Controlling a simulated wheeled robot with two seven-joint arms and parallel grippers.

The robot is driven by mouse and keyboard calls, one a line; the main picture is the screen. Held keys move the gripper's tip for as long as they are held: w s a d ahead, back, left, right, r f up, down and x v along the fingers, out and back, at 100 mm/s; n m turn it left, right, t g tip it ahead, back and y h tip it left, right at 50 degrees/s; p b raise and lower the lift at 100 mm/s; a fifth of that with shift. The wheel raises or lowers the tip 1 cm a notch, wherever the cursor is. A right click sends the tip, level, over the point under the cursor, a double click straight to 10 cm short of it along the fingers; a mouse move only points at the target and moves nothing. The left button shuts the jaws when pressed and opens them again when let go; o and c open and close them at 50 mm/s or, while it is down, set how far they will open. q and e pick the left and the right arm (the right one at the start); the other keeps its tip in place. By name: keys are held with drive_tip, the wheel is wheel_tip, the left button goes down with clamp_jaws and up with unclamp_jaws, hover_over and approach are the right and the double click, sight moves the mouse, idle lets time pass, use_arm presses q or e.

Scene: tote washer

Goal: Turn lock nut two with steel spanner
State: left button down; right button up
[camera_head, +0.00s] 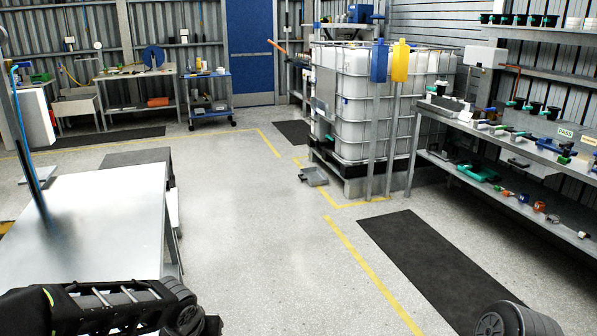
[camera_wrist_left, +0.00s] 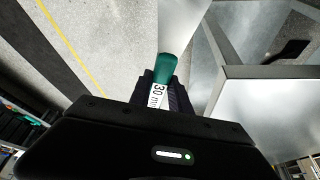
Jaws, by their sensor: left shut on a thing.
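In the left wrist view my left gripper (camera_wrist_left: 160,92) is shut on a tool with a green end (camera_wrist_left: 168,66) and a white label reading "30 mm" (camera_wrist_left: 158,96). The green part sticks out beyond the fingers. Whether this is the steel spanner cannot be told, as its working end is not clearly seen. In the head view only links of my arms show at the bottom left and bottom right; neither gripper is seen there. No lock nut can be made out in either view.
A grey metal table (camera_head: 85,225) stands close at the left. A caged white tank (camera_head: 365,100) stands at the back, with yellow and blue posts before it. A shelf bench (camera_head: 480,140) with tools lines the right. A black mat (camera_head: 435,265) lies on otherwise open floor.

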use_arm(q)
drive_tip(key=shift+w+d+r, duration=0.1)
drive_tip(key=shift+d+r, duration=0.15)
drive_tip(key=shift+d, duration=0.2)
drive_tip(key=shift+a+f, duration=0.1)
drive_tip(key=s+f, duration=0.3)
drive_tip(key=f, duration=1)
drive_tip(key=shift+s+f, duration=0.35)
